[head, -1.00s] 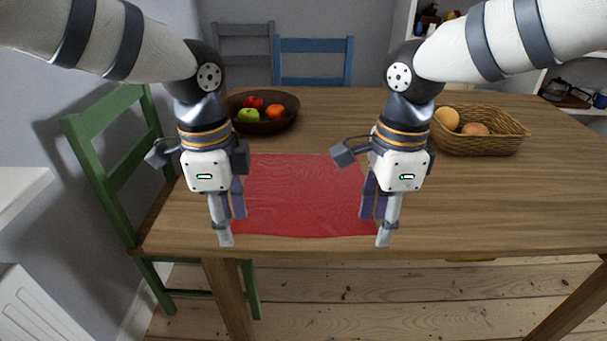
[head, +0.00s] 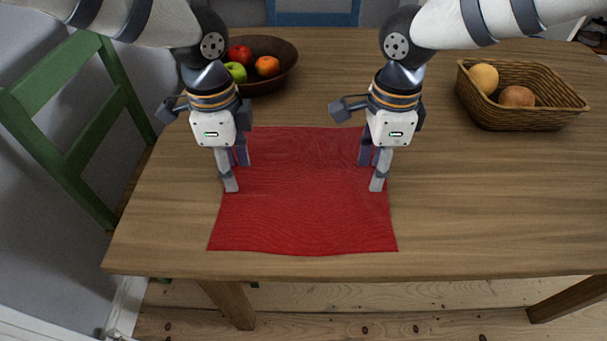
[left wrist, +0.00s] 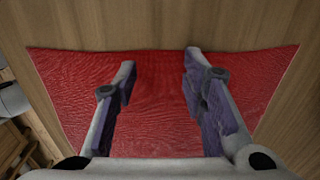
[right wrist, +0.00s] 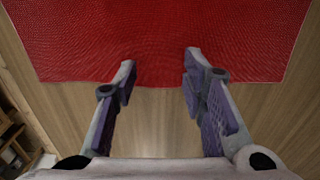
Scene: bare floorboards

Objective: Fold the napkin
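The red napkin (head: 305,205) lies flat and spread out on the wooden table, with slight ripples. My left gripper (head: 236,173) is over its left edge in the head view, and my right gripper (head: 371,172) is over its right edge. In the left wrist view the napkin (left wrist: 155,125) spreads beneath the open, empty fingers (left wrist: 160,62). In the right wrist view the napkin (right wrist: 160,40) fills the top, and its edge passes by the open, empty fingertips (right wrist: 160,64). Both grippers point down; their exact height above the cloth is hard to tell.
A dark bowl of fruit (head: 285,77) stands behind the napkin at left. A wicker basket (head: 530,118) with round items stands at back right. A green chair (head: 60,95) is at the table's left side. The tabletop (head: 480,210) right of the napkin is clear.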

